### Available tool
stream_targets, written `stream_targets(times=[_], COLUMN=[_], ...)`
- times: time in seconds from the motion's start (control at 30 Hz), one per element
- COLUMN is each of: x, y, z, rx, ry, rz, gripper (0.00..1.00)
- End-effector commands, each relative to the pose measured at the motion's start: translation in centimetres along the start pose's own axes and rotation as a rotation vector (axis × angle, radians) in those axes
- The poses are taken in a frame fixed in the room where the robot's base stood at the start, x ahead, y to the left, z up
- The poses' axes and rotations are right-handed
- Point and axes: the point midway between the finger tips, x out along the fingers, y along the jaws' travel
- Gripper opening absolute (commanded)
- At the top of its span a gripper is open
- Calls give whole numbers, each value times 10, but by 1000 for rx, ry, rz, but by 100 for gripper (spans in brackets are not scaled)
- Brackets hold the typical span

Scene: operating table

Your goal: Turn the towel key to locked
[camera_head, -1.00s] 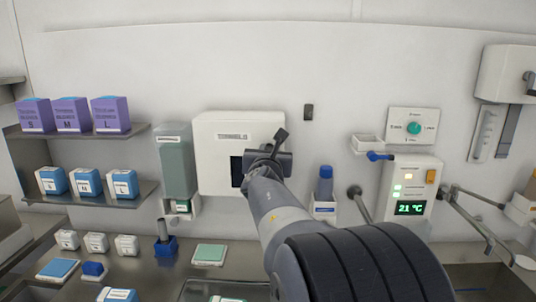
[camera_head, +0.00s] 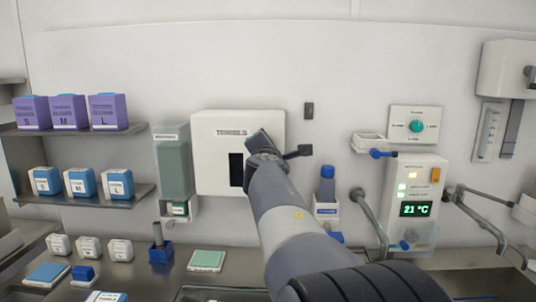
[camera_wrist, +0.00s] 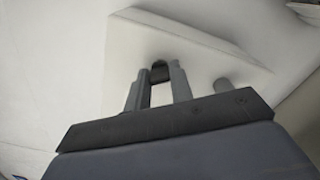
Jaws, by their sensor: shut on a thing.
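The white towel dispenser (camera_head: 214,170), labelled TOWELS, hangs on the wall in the middle of the head view. My wrist covers its right side, so the key and my fingertips are hidden there. In the wrist view the pale dispenser (camera_wrist: 215,52) lies beyond my gripper (camera_wrist: 160,80). My two grey fingers are shut on a small dark piece, which looks like the towel key (camera_wrist: 160,70), at the dispenser's face. I cannot read which position the key is in.
A green dispenser (camera_head: 174,165) hangs close on the left. Shelves (camera_head: 90,197) with boxes stand at far left.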

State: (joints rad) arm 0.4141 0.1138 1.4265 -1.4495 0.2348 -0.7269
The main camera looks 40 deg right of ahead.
Motion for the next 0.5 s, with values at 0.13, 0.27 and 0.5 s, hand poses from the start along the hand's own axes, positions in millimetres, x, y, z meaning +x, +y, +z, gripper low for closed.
stream_targets(times=[0.13,0.27,0.5], x=[0,0,0], y=[0,0,0], z=[-2,-2,-2], rx=[141,259,442], ry=[2,3,3], rz=[6,7,6], gripper=[0,0,0])
